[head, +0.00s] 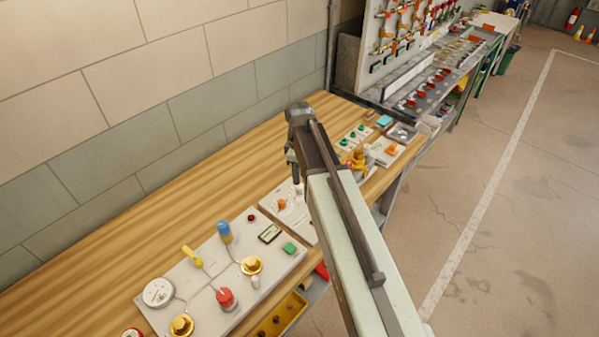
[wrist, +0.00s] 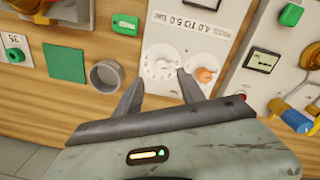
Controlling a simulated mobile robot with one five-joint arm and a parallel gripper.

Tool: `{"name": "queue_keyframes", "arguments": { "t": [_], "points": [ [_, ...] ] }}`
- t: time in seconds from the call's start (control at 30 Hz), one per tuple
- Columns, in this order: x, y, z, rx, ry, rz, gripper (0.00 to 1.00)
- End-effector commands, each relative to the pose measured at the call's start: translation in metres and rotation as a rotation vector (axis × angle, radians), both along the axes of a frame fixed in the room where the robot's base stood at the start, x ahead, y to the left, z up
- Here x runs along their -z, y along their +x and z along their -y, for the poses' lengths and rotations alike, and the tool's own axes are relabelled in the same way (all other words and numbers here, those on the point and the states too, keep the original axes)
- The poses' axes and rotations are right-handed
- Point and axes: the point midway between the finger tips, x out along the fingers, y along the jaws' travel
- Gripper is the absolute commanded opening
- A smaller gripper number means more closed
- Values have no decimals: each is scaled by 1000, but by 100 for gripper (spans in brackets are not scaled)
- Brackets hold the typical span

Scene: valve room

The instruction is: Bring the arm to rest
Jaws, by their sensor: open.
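My arm reaches forward over the wooden workbench (head: 190,222) in the head view. My gripper (head: 297,172) hangs at its far end, pointing down at a small white panel (head: 290,212). In the wrist view my gripper (wrist: 160,88) is open, with its two fingers apart and nothing between them. Past the fingertips are a white dial (wrist: 161,60) and an orange knob (wrist: 204,74) on that panel, which has a "4.0 TO 5.0" label (wrist: 190,24). I cannot tell whether the fingers touch the dial.
A larger panel (head: 185,272) with a gauge, valves and levers lies nearer on the bench. Beyond the gripper are a panel with green knobs (head: 352,136) and a yellow fitting (head: 357,157). The wall borders the bench at left; open floor (head: 500,200) is at right.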

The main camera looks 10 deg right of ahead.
Motion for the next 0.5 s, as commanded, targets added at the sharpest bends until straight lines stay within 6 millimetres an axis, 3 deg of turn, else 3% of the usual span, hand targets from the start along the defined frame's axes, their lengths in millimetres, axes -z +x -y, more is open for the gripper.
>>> {"name": "queue_keyframes", "arguments": {
  "t": [0.03, 0.07, 0.5],
  "points": [
    [-14, 0, 0, 0, 0, 0, 47],
    [-16, 0, 0, 0, 0, 0, 47],
    [-14, 0, 0, 0, 0, 0, 47]
  ]
}}
